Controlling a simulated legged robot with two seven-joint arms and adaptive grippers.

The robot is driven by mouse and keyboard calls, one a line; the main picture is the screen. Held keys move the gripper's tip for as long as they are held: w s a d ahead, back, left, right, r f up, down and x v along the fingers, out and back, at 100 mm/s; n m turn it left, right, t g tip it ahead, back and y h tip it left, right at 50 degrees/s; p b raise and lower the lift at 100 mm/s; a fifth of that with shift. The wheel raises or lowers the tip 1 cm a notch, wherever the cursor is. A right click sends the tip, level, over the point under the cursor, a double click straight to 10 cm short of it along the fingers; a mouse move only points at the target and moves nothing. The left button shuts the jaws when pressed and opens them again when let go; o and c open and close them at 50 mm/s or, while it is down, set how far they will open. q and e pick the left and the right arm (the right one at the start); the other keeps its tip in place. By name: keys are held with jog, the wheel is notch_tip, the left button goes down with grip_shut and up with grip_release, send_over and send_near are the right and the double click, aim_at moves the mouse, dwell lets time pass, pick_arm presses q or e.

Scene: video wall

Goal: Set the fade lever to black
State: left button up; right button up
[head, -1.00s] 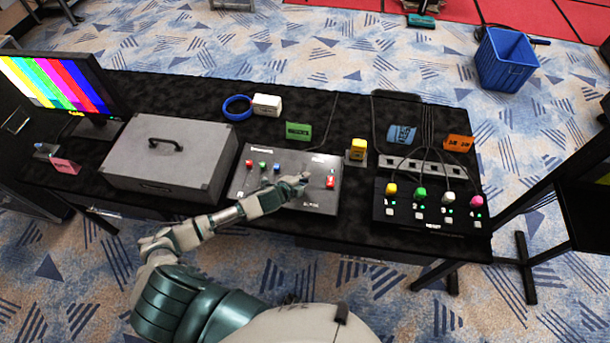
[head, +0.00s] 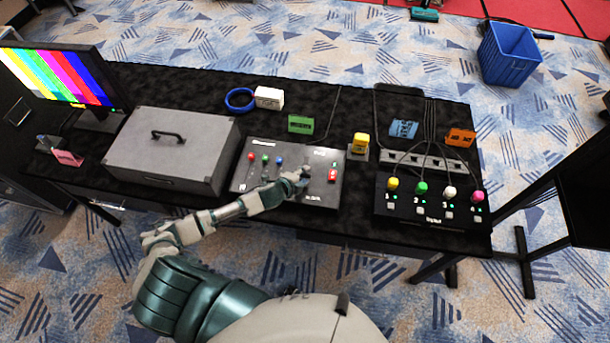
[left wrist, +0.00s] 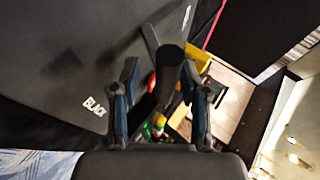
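The grey control panel (head: 240,184) lies on the black table, with red, green and blue knobs at its left and a red control (head: 332,174) at its right. My left gripper (head: 302,176) is low over the panel's right half, just left of the red control, and hides what is under it. In the left wrist view, a dark upright handle (left wrist: 169,75), apparently the fade lever, stands between the two spread fingers (left wrist: 160,92). I cannot tell whether either finger touches it. The word BLACK (left wrist: 95,107) shows on the panel to the left. My right gripper is out of view.
A grey case (head: 165,180) stands left of the panel. A yellow-topped object (head: 360,143) and an input box with coloured knobs (head: 430,222) are to its right. A green block (head: 300,124) lies behind. A monitor with colour bars (head: 60,75) stands at far left.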

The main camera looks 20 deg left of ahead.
pick_arm(q)
jog(key=v, duration=1.2)
dwell(0.3)
